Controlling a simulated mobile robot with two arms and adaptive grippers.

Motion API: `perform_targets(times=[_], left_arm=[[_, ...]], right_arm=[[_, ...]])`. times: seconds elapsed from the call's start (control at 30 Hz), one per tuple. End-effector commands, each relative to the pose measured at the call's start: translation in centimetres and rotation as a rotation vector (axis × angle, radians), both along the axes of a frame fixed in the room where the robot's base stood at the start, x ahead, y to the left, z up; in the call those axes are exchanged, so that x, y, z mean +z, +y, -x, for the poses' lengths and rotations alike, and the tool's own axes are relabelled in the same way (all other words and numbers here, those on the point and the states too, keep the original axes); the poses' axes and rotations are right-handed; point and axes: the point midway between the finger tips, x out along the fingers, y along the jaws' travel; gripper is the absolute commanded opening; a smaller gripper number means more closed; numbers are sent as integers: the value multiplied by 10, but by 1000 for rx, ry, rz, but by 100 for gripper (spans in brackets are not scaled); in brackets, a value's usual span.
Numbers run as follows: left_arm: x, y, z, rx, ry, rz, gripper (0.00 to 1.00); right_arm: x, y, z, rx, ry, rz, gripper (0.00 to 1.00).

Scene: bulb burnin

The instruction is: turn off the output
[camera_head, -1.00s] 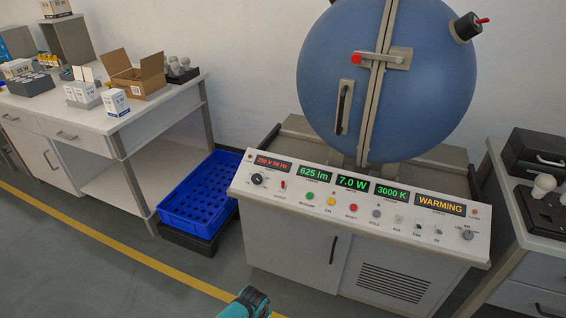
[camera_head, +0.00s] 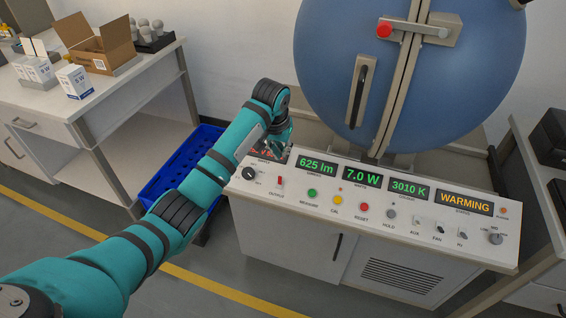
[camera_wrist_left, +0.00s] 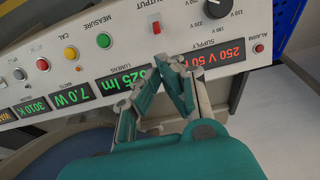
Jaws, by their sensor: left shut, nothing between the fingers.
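The red output switch (camera_head: 280,181) is on the left part of the sloped white control panel (camera_head: 330,222), beside the black voltage knob (camera_head: 249,173). It also shows in the left wrist view (camera_wrist_left: 156,27), near the top. My left gripper (camera_head: 280,150) is at the panel's upper left edge, in front of the supply display. In the left wrist view the left gripper (camera_wrist_left: 172,62) is shut and empty, its tips a short way from the output switch and apart from it. The displays read 625 lm, 7.0 W, 3010 K and WARMING. My right gripper is not in view.
A large blue sphere (camera_head: 330,70) with a latch stands behind the panel. Green, yellow and red buttons (camera_head: 362,207) sit right of the switch. A blue crate (camera_head: 152,188) is at the left, below a bench with boxes (camera_head: 100,48).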

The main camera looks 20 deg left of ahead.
Motion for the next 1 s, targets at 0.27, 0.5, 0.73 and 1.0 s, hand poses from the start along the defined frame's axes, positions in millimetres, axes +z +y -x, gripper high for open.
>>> perform_targets(times=[0.27,0.5,0.73,1.0], left_arm=[[-7,0,-2,1,1,0,0],[-45,0,-12,0,4,-1,0],[-82,-1,-23,1,1,0,0],[-97,-1,-28,0,-1,-1,0]], right_arm=[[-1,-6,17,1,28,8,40],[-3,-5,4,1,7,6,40],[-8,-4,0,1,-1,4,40],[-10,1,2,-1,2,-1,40]])
